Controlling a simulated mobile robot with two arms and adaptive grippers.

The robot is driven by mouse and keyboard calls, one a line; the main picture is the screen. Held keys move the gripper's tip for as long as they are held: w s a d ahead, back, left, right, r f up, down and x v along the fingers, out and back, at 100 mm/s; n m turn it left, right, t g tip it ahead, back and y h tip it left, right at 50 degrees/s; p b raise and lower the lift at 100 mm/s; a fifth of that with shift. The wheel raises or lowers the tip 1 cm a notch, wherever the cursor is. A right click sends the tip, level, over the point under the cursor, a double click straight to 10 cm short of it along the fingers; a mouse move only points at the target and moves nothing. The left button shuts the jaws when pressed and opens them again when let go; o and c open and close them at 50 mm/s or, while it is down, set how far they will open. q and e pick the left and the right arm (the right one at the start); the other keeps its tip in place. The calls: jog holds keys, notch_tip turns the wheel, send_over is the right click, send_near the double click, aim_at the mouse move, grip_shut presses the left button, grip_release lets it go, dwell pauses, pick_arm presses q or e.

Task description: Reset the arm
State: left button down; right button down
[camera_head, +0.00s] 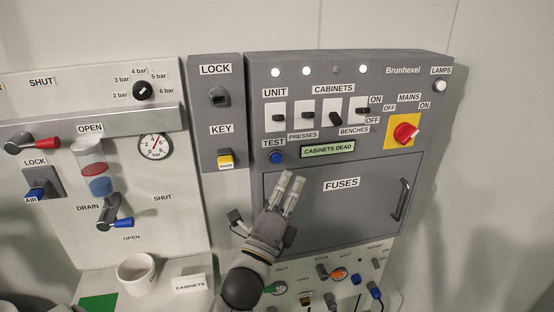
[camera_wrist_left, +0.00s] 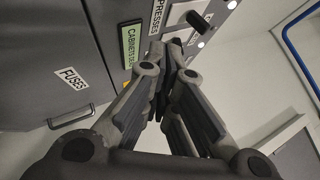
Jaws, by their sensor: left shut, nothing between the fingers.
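My left gripper (camera_head: 288,193) is shut and empty. In the head view it stands in front of the left part of the grey fuses door (camera_head: 342,205), below the test button (camera_head: 276,156). In the left wrist view its two fingers (camera_wrist_left: 165,85) run close together toward the panel, with part of the cabinets display (camera_wrist_left: 130,48) and a black switch lever (camera_wrist_left: 198,22) beyond. The arm comes up from the bottom of the head view and hides part of the lower panel. My right gripper is not in view.
The grey Brunhexel cabinet (camera_head: 430,120) carries several switches, a red mains knob (camera_head: 405,132) and a door handle (camera_head: 401,199). A lock box (camera_head: 218,110) stands to its left. A white mug (camera_head: 137,274) and a cabinets card (camera_head: 190,284) are at lower left. Levers and plugs crowd the lower panel.

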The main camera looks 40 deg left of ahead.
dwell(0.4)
pick_arm(q)
jog(key=w+d+f+n+g+h, duration=0.1)
jog(key=w+f+n+g, duration=0.15)
jog(key=f, duration=1.05)
jog(key=w+d+f+n+g+h, duration=0.2)
jog(key=f+g, duration=0.1)
jog(key=f, duration=0.9)
jog(key=s+d+f+n+g+b, duration=0.1)
jog(key=s+d+f+n+g, duration=0.2)
jog(key=f, duration=0.9)
jog(key=s+d+f+n+g+b, duration=0.1)
jog(key=s+f+g, duration=0.3)
jog(key=f, duration=0.9)
jog(key=s+d+f+n+g+h, duration=0.1)
jog(key=s+f+n+g, duration=0.35)
jog(key=s+f, duration=1.4)
jog(key=s+f+n+g, duration=0.2)
jog(key=s+f, duration=0.2)
jog(key=s, duration=0.7)
jog(key=s+a+f+n+g, duration=0.1)
jog(key=s+f, duration=0.3)
jog(key=s, duration=0.7)
jog(key=shift+s+f+n+g+b, duration=0.15)
jog(key=shift+n+g+b, duration=0.2)
jog(key=shift+n+g, duration=0.4)
